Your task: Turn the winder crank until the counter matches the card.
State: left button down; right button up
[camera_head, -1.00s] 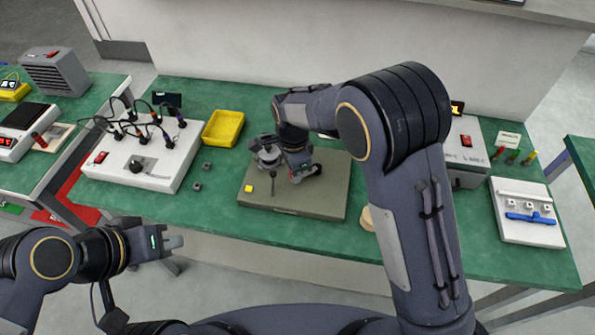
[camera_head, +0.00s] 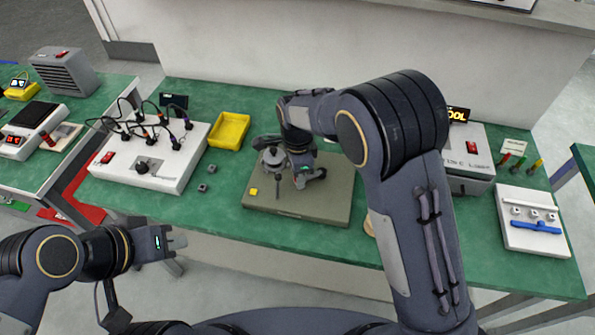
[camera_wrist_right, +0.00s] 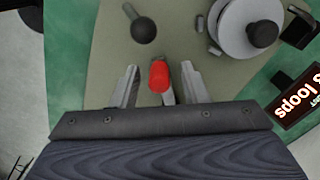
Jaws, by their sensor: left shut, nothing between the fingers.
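The winder stands on a grey-brown base plate (camera_head: 325,215) in the middle of the bench. Its pale spool (camera_wrist_right: 238,20) carries a dark knob (camera_wrist_right: 262,34) in the right wrist view. A grey ball-ended lever (camera_wrist_right: 143,29) is nearby. A red knob (camera_wrist_right: 158,76), perhaps the crank grip, lies between the fingers of my right gripper (camera_wrist_right: 158,86), with a gap on both sides. That gripper is open, low over the plate. A dark display (camera_wrist_right: 300,95) shows part of the word "loops"; its number is cut off. My left gripper (camera_head: 176,241) is shut and empty, before the bench.
A yellow tray (camera_head: 229,131) stands behind the plate. A white box with cables (camera_head: 150,172) is to its left.

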notch_tip(320, 180, up, 8)
jog(key=shift+f, duration=0.1)
dwell(0.5)
dwell(0.4)
